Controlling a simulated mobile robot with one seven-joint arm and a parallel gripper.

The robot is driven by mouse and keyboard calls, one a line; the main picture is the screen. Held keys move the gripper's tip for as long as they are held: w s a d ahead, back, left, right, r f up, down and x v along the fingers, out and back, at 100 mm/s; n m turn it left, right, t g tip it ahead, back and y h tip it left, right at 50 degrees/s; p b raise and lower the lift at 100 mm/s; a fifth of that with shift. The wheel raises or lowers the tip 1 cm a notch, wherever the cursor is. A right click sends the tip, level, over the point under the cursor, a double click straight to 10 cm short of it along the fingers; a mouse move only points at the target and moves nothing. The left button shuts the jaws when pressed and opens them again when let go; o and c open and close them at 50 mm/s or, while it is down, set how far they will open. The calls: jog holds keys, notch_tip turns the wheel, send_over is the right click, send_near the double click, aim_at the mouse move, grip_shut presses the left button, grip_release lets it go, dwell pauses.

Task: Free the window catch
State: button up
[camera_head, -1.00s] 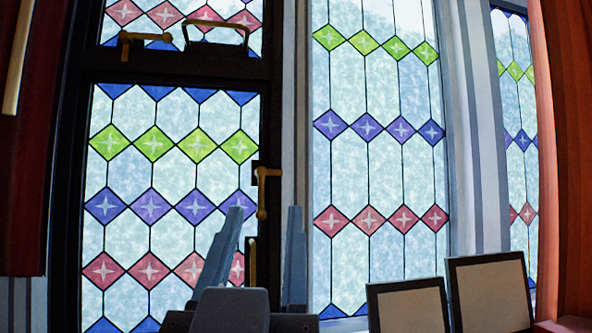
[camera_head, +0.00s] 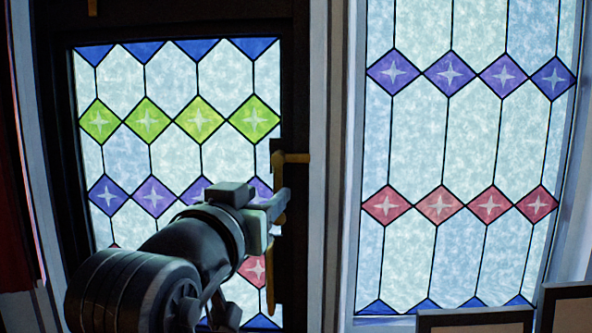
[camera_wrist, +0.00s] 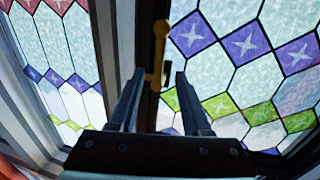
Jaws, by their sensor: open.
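The brass window catch (camera_head: 291,158) is on the right side of the dark window frame, with its handle pointing down. In the wrist view, the catch (camera_wrist: 154,79) shows between and beyond my two fingers. My gripper (camera_head: 274,203) is beside the catch in the head view, its body covering part of the leaded pane. It also shows in the wrist view (camera_wrist: 158,78), where its fingers are apart with nothing held. I cannot tell whether a finger touches the catch. The leaded window (camera_head: 122,163) looks closed.
A second leaded window (camera_head: 435,150) stands to the right past a pale post (camera_head: 328,150). Dark-edged boards (camera_head: 570,310) stand at the lower right. A dark red curtain (camera_head: 15,230) hangs at the left.

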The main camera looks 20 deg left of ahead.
aim_at(276, 188)
jog(key=w+p, duration=0.2)
jog(key=w, duration=0.4)
jog(key=shift+w+a, duration=0.15)
jog(key=shift+w, duration=0.1)
grip_shut()
dwell(1.2)
